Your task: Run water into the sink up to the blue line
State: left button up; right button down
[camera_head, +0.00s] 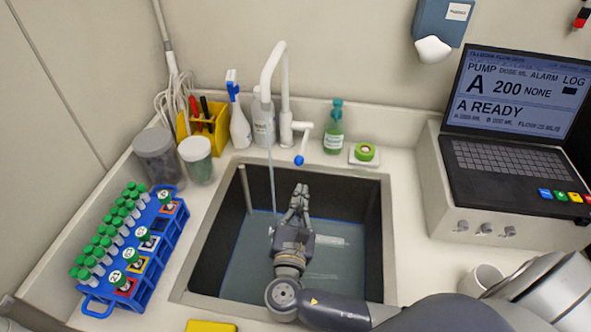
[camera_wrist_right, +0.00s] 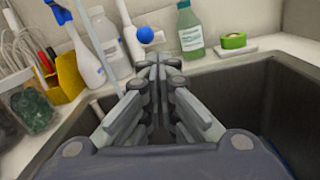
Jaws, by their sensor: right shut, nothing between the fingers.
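The white tap (camera_head: 270,75) arches over the dark sink (camera_head: 389,235). A thin stream of water (camera_head: 271,180) falls from its spout into the basin. The tap's lever with a blue ball tip (camera_head: 299,160) sticks out at the right of the tap, and the ball also shows in the right wrist view (camera_wrist_right: 145,35). My right gripper (camera_head: 301,188) is shut and empty over the basin, just in front of the lever and apart from it. My left gripper is not in view.
A spray bottle (camera_head: 238,120), a green bottle (camera_head: 334,130) and a green sponge (camera_head: 364,152) on a dish stand behind the sink. A blue tube rack (camera_head: 150,265) is at left, a laptop-like console (camera_head: 505,140) at right. Clear vessels (camera_head: 330,240) lie in the basin.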

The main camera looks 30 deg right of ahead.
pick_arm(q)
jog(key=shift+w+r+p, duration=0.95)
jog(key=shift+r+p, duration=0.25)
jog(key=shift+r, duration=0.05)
pick_arm(e)
jog(key=w+d, duration=0.2)
jog(key=w, duration=0.5)
jog(key=shift+w+d+f+n+y, duration=0.2)
jog(key=shift+d+f+n+y, duration=0.1)
jog(key=shift+d+y, duration=0.1)
jog(key=shift+w, duration=0.1)
